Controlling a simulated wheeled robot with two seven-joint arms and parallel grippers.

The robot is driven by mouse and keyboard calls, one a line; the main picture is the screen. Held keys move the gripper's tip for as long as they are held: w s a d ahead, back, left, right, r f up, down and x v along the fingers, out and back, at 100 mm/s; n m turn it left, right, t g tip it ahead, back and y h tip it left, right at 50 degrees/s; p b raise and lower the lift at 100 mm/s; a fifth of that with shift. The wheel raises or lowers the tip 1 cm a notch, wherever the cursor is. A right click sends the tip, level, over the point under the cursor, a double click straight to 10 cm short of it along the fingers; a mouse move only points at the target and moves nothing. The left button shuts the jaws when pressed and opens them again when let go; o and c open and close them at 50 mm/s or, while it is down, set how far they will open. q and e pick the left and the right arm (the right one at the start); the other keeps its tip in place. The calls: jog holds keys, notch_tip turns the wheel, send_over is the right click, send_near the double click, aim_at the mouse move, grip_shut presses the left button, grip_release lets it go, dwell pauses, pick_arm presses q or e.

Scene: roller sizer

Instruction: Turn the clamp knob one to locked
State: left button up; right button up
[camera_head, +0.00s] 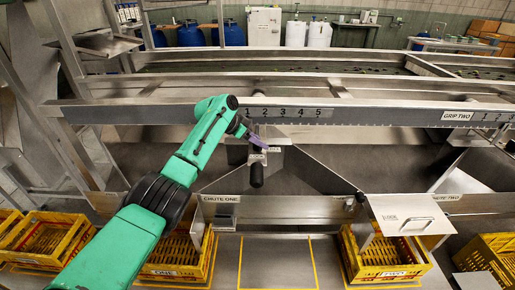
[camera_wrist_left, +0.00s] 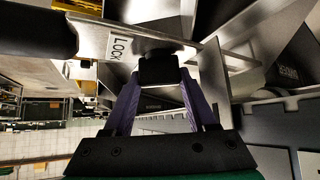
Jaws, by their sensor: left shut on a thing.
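My left gripper (camera_head: 259,141) has reached the machine's front rail below the number scale. In the left wrist view its purple fingers (camera_wrist_left: 157,84) are shut on a small black block, which I take to be clamp knob one (camera_wrist_left: 157,68). A metal plate beside the knob carries a LOCK label (camera_wrist_left: 118,46). A black cylindrical handle (camera_head: 257,177) hangs below the rail in the head view, and what looks like the same handle (camera_wrist_left: 35,30) is at the wrist view's upper left. The knob's exact angle is hard to tell. My right gripper is out of view.
The scale rail (camera_head: 285,112) runs across above the gripper, with a GRIP TWO label (camera_head: 457,116) farther right. The CHUTE ONE panel (camera_head: 270,208) is below. Yellow crates stand at the front, including crate one (camera_head: 170,271) and crate two (camera_head: 390,272). An outlined floor patch (camera_head: 277,262) between them is clear.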

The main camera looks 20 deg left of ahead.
pick_arm(q)
jog(key=shift+f, duration=0.1)
dwell(0.3)
jog(key=o, duration=1.4)
jog(key=shift+c, duration=0.2)
jog(key=shift+s, duration=0.1)
jog(key=v, duration=1.4)
jog(key=shift+a+r+b, duration=0.25)
jog(key=shift+b, duration=0.1)
